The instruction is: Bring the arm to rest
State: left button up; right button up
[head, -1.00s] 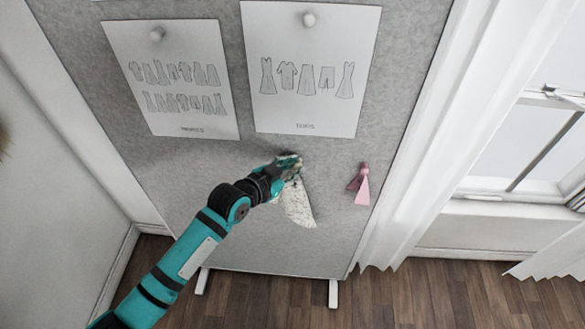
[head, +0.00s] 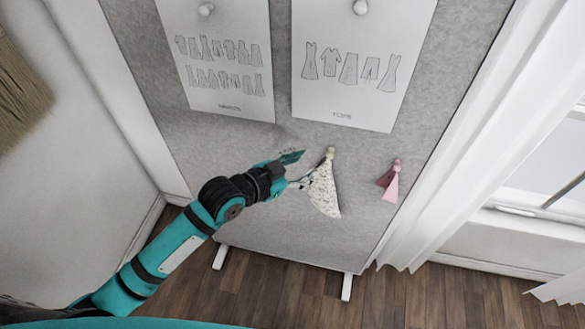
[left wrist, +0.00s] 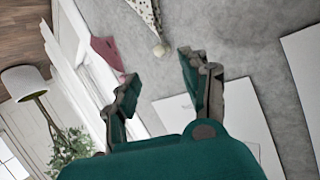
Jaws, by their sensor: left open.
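My left gripper (head: 297,170) is in front of the grey pinboard (head: 270,225), just left of a speckled white cloth piece (head: 323,190) that hangs from a pale pin. It is open and empty. In the left wrist view the two fingers (left wrist: 160,95) are spread apart with nothing between them, and the speckled cloth (left wrist: 146,15) hangs beyond them, apart from them. A pink cloth piece (head: 391,182) hangs from a pin to the right; it also shows in the left wrist view (left wrist: 108,52). My right gripper is not in view.
Two pattern sheets, one at left (head: 222,70) and one at right (head: 355,75), are pinned above. White curtains (head: 455,150) and a window stand at right. A lamp (left wrist: 25,82) and a plant (left wrist: 70,150) show in the left wrist view. Wooden floor (head: 295,296) lies below.

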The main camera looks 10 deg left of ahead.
pick_arm(q)
jog(key=shift+v, duration=1.7)
jog(key=a+f+n+g+y, duration=0.15)
jog(key=a+f, duration=0.35)
jog(key=f, duration=0.7)
jog(key=a+f+n+y, duration=0.3)
jog(key=a+f, duration=0.2)
jog(key=f, duration=0.6)
jog(key=s+a+f+n+g+y, duration=0.25)
jog(key=s+f, duration=0.45)
jog(key=f, duration=0.4)
jog(key=s+a+f+g, duration=0.1)
jog(key=s+f+g, duration=0.1)
jog(key=s+f, duration=0.4)
jog(key=s+a+f+g+y, duration=0.1)
jog(key=s+f, duration=0.5)
jog(key=s, duration=1)
jog(key=s+a+f+n+g, duration=0.1)
jog(key=s+f+g, duration=0.1)
jog(key=s+f, duration=0.4)
jog(key=s, duration=0.5)
jog(key=shift+s+f+g, duration=0.35)
jog(key=shift+f+g, duration=0.05)
jog(key=shift+a, duration=0.15)
